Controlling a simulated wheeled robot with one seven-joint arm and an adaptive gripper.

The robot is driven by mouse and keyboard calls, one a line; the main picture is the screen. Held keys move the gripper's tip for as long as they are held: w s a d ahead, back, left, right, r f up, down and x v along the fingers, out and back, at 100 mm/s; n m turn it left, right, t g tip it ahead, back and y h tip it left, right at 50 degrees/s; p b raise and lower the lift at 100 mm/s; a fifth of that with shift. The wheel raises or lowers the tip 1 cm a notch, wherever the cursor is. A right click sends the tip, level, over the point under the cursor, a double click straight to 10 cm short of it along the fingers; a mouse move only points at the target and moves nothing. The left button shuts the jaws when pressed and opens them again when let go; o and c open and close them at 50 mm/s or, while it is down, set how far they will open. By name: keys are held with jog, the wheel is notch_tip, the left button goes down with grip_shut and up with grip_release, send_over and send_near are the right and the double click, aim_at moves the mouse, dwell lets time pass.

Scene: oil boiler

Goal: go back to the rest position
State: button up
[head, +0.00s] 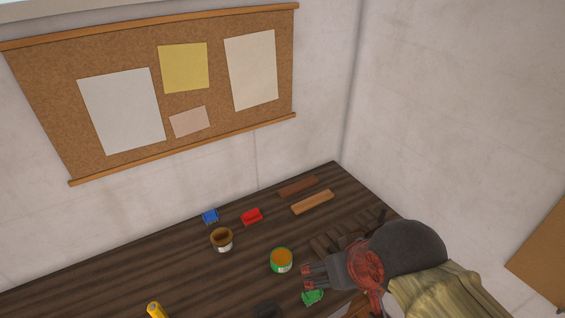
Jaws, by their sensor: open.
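My gripper (308,277) is at the lower right in the head view, dark grey with red parts, with its fingers pointing left over the dark wooden table (165,270). It is open, and no object shows between its fingers. A green piece (313,297) lies just below the fingertips in the picture; I cannot tell if they touch. A green can with an orange top (281,260) stands just left of the fingers, apart from them. My arm hides part of the table's right side.
A brown-topped can (221,239), a blue piece (210,216) and a red piece (252,216) stand farther back. Wooden blocks (313,202) lie near the back corner. A yellow object (156,310) is at the front. A cork board (215,100) hangs on the wall. The table's left part looks clear.

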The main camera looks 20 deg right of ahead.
notch_tip(320, 180, down, 14)
jog(key=b, duration=1.2)
jog(key=shift+r+b, duration=0.25)
jog(key=shift+b, duration=0.15)
